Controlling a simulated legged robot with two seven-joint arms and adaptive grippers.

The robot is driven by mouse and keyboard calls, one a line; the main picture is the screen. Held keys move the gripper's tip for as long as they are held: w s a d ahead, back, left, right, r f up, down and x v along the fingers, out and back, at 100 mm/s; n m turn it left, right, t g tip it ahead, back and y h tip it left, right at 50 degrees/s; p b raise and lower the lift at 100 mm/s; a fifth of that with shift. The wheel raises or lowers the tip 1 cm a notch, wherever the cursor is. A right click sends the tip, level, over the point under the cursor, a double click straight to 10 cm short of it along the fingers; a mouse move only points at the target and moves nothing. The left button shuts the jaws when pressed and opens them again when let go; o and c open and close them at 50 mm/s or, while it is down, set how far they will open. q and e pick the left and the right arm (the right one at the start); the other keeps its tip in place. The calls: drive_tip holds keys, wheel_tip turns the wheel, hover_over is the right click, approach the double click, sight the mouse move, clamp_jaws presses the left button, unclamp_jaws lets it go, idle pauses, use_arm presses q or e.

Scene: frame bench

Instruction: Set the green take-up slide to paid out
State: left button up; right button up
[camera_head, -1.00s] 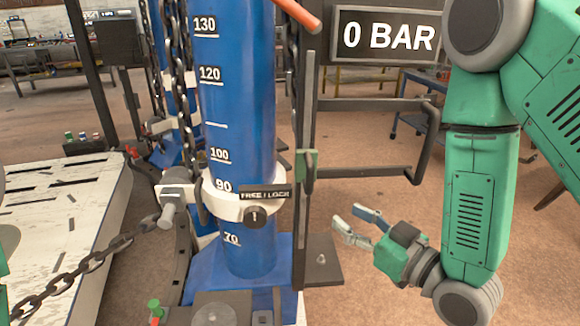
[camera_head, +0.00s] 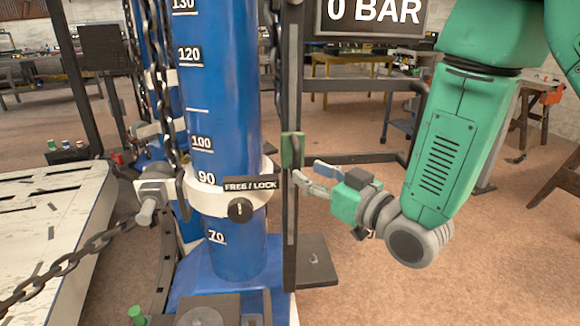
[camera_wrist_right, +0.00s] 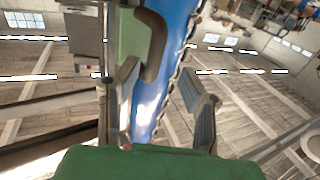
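The green take-up slide (camera_head: 292,149) sits on a dark upright rail (camera_head: 292,225) just right of the blue column (camera_head: 228,110). My right gripper (camera_head: 306,171) is just below and to the right of the slide, its fingers apart and pointing left. In the right wrist view the slide (camera_wrist_right: 137,42) shows large at the upper left, beyond the left finger. The open fingers (camera_wrist_right: 165,95) have nothing between them but the blue column behind. I cannot tell whether a finger touches the slide. My left gripper is not in view.
A white collar (camera_head: 213,203) with a FREE / LOCK label (camera_head: 250,184) and dark knob (camera_head: 240,210) rings the column. A chain (camera_head: 60,265) runs left over a white platform (camera_head: 50,215). A 0 BAR display (camera_head: 372,14) hangs above. Dark bars cross behind my gripper.

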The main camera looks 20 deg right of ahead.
sight(294, 165)
drive_tip(key=w, duration=0.4)
drive_tip(key=shift+w+a+f, duration=0.1)
drive_tip(key=shift+w+a, duration=0.45)
drive_tip(key=shift+a, duration=0.7)
drive_tip(key=c, duration=0.4)
drive_tip(key=shift+d, duration=0.25)
clamp_jaws()
drive_tip(key=shift+d, duration=0.4)
